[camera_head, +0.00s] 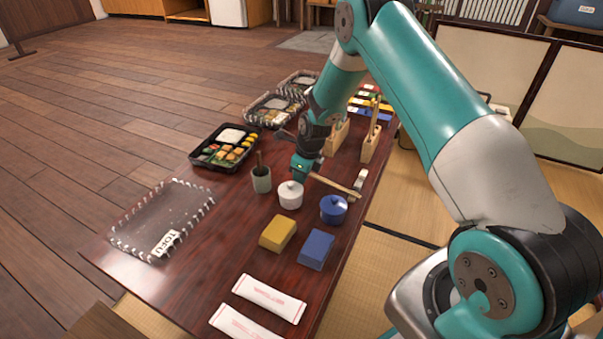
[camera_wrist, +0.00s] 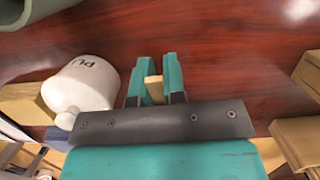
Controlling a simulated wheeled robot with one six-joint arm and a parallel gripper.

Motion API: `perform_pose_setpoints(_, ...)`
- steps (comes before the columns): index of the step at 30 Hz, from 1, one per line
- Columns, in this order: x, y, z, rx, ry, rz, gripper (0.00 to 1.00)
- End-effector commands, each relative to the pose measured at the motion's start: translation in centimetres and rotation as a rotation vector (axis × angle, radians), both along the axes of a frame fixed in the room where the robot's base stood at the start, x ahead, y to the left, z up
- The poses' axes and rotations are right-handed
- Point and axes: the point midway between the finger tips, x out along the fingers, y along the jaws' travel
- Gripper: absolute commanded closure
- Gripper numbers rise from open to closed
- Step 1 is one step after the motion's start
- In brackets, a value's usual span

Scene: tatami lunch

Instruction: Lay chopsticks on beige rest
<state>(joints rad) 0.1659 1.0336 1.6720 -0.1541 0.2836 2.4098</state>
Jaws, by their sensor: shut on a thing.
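My gripper (camera_head: 304,174) is low over the dark table and shut on the light wooden chopsticks (camera_head: 335,186). In the wrist view, a pale wooden piece of the chopsticks (camera_wrist: 153,88) shows between the two teal fingers of my gripper (camera_wrist: 155,82). A small pale beige rest (camera_head: 360,180) stands near the table's right edge, close to the chopsticks' far end. I cannot tell whether the chopsticks touch it. The wrist view does not clearly show the rest.
A white lidded pot (camera_head: 290,196) and a blue lidded pot (camera_head: 333,210) stand close by. A green-grey cup (camera_head: 261,181) is to the left. Wooden holders (camera_head: 375,145) stand behind. Yellow (camera_head: 278,233) and blue (camera_head: 317,249) boxes lie in front. Bare table (camera_head: 225,225) lies left.

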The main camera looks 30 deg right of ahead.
Motion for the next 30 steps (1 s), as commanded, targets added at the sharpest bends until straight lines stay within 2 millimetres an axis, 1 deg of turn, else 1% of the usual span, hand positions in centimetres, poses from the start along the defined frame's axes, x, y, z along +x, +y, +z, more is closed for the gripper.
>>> perform_pose_setpoints(11, -0.01, 0.00, 0.03, 0.000, 0.000, 0.000, 1.00)
perform_pose_setpoints(12, 0.00, 0.00, 0.02, 0.000, 0.000, 0.000, 0.82)
perform_pose_setpoints(14, -0.01, 0.00, 0.03, 0.000, 0.000, 0.000, 0.68)
perform_pose_setpoints(15, -0.01, 0.00, 0.03, 0.000, 0.000, 0.000, 0.59)
perform_pose_setpoints(21, -0.01, 0.00, 0.03, 0.000, 0.000, 0.000, 0.59)
perform_pose_setpoints(23, -0.01, 0.00, 0.03, 0.000, 0.000, 0.000, 0.45)
perform_pose_setpoints(24, -0.01, 0.00, 0.03, 0.000, 0.000, 0.000, 0.36)
perform_pose_setpoints(25, -0.01, 0.00, 0.03, 0.000, 0.000, 0.000, 0.34)
perform_pose_setpoints(30, -0.01, 0.00, 0.03, 0.000, 0.000, 0.000, 0.34)
